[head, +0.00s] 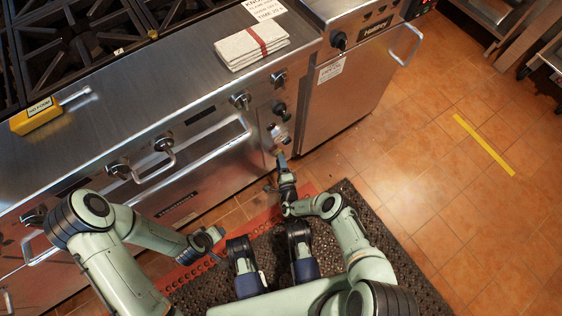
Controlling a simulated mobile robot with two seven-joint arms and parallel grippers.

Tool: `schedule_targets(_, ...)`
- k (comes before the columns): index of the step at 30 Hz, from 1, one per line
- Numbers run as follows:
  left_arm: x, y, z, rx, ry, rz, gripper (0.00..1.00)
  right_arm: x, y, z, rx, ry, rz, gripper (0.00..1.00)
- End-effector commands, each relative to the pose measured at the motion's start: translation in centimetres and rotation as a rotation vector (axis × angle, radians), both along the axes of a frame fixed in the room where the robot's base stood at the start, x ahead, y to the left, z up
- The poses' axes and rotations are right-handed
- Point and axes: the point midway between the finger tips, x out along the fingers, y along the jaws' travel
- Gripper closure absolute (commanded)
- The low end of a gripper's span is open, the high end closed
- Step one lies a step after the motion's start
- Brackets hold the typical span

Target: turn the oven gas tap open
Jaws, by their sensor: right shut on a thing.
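The oven gas tap (281,157) shows as a small bluish handle low on the right end of the steel oven front, below the black knob (280,109) and a small white piece (279,133). My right gripper (283,166) is at this handle and shut on it; the fingers hide part of it. How far the tap is turned is too small to tell. My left gripper (212,238) hangs low in front of the oven, apart from it. Its fingers are too small to judge.
The oven front (185,185) has bar handles and several knobs. A folded towel (250,47) and a yellow box (36,114) lie on the top. A second steel unit (345,85) stands to the right.

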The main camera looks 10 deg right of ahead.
Motion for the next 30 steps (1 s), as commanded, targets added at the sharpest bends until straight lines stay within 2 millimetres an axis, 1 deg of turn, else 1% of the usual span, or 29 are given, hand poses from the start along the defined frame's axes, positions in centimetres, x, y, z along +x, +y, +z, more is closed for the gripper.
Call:
schedule_targets(4,0.8,0.4,-0.5,0.01,-0.019,0.008,0.57,0.0,0.0,-0.3,-0.078,-0.028,-0.001,0.92)
schedule_targets(10,-0.1,0.5,-1.3,0.008,0.011,0.008,0.57,0.1,-0.1,-0.3,-0.146,-0.052,-0.001,0.92)
schedule_targets(16,-0.5,0.5,-1.5,0.006,0.023,0.008,0.57,0.1,-0.1,-0.3,-0.171,-0.062,-0.001,0.92)
schedule_targets(27,-0.6,0.5,-1.6,0.007,0.025,0.008,0.57,0.1,-0.1,-0.2,-0.175,-0.064,-0.001,0.92)
schedule_targets(28,-0.5,0.5,-1.6,0.007,0.025,0.008,0.57,0.1,-0.1,-0.2,-0.175,-0.064,-0.001,0.59)
schedule_targets(30,-0.5,0.5,-1.5,0.007,0.025,0.008,0.57,0.1,-0.1,-0.2,-0.175,-0.064,-0.001,0.38)
